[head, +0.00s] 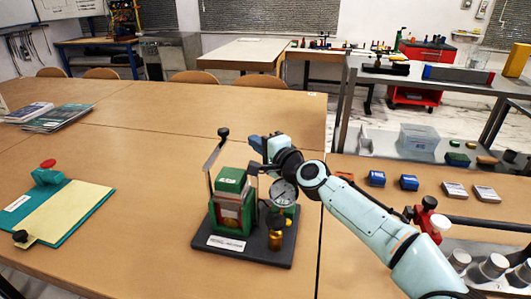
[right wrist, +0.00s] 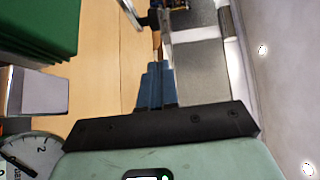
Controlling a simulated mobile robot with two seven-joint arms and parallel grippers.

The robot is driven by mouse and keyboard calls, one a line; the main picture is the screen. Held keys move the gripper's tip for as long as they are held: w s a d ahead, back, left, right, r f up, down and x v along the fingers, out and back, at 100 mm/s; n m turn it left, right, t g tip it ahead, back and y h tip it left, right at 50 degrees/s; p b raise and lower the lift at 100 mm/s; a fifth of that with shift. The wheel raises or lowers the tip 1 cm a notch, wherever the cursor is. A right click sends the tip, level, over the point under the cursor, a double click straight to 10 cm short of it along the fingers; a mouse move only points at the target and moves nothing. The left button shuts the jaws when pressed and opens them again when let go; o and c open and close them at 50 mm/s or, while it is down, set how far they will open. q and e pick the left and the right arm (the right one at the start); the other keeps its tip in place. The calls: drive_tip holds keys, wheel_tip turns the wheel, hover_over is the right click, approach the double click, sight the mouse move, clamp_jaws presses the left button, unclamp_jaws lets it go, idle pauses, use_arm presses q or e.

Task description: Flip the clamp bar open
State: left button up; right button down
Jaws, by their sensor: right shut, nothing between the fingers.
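The gauge rig (head: 240,250) stands on a dark base on the table. Its clamp bar (head: 213,155) is a thin metal bar with a black knob at its upper end. The bar rises steeply from the rig's left side and leans a little right. A green block (head: 231,180) sits in the middle of the rig; a green face (right wrist: 30,30) shows in the right wrist view. The dial gauge (head: 283,192) is at the right. My right gripper (head: 254,143) is above and behind the rig, right of the knob and apart from it. Its blue fingers (right wrist: 155,85) are together and empty.
A teal board with a cream sheet (head: 75,212) and a red button (head: 48,163) lie at the left. Magazines (head: 55,117) lie behind them. Blue boxes (head: 376,179) and a red-and-black fixture (head: 428,212) are at the right. The table between board and rig is clear.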

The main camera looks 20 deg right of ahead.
drive_tip(key=shift+v, duration=2)
drive_tip(key=shift+a, duration=0.1)
